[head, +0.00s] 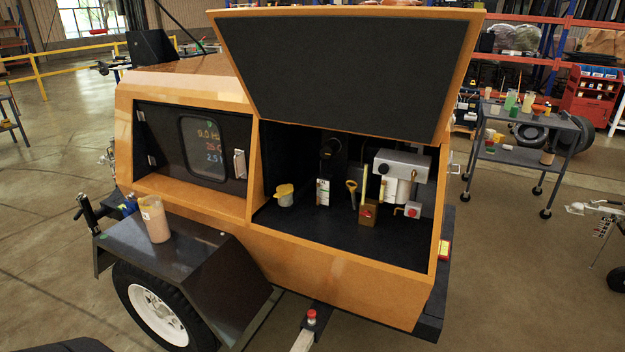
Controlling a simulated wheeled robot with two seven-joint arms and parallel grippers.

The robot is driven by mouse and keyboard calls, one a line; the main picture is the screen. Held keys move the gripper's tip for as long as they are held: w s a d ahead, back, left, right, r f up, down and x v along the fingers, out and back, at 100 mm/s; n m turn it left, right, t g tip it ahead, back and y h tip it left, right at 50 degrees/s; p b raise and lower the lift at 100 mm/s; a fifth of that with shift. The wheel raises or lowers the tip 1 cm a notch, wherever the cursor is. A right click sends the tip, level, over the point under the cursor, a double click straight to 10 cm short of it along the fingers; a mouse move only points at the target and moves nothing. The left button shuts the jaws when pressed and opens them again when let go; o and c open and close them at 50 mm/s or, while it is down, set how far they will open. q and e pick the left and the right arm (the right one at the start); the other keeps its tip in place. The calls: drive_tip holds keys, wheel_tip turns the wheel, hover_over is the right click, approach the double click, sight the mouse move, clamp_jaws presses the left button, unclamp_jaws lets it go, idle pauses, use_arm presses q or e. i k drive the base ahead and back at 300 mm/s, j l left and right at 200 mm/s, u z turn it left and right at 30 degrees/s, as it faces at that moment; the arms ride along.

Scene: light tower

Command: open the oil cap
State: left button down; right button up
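The orange light tower trailer (330,270) stands in front of me with its dark-lined hood (345,70) raised over the open engine bay (325,222). A yellow cap (285,189) sits on a pale, short neck at the left of the bay; it looks like the oil cap and appears to be in place. Whether it is loose cannot be seen. Neither of my grippers is in view.
Right of the cap are a white-labelled part (323,192), a yellow ring handle (352,187), a brass block with a red knob (368,212) and a silver unit (402,164). A beige bottle (155,219) stands on the left fender (185,250).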

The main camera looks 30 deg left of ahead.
sight(283, 189)
drive_tip(key=u, duration=1.25)
